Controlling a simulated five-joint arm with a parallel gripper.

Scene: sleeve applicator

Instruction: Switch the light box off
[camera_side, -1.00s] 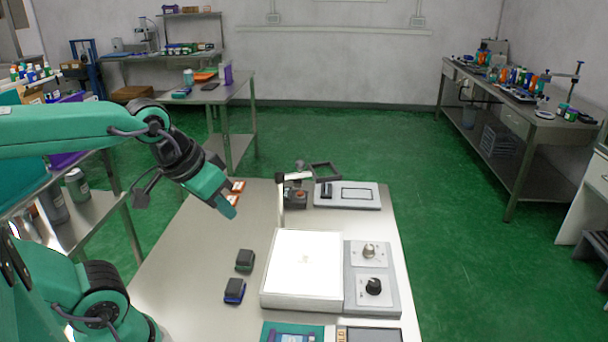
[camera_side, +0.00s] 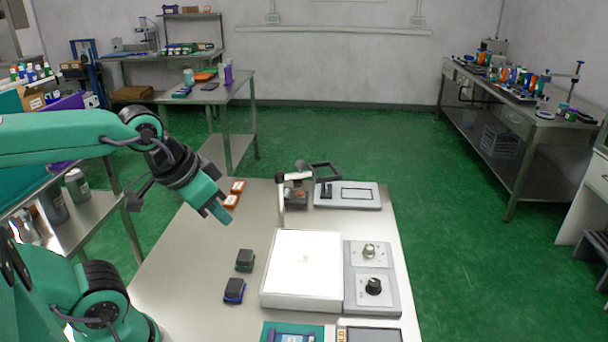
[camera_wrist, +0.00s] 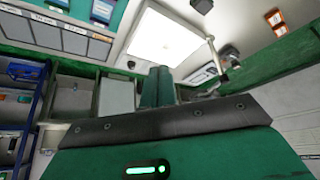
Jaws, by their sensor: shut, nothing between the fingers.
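The light box (camera_side: 304,262) stands on the steel bench with its top panel glowing white. A grey control plate joins its right side, with a silver knob or switch (camera_side: 369,251) at the back and a black rotary knob (camera_side: 373,287) in front. My gripper (camera_side: 224,214) is shut and empty, in the air left of and behind the light box, tilted downward. In the wrist view my gripper (camera_wrist: 157,88) points toward the lit light box (camera_wrist: 163,34). I cannot make out the knobs in the wrist view.
Orange-and-white pieces (camera_side: 234,193) lie behind my gripper. A thin post with an arm (camera_side: 283,196) rises behind the box, near a grey framed plate (camera_side: 347,195). Trays line the front edge. The bench's left part is mostly bare.

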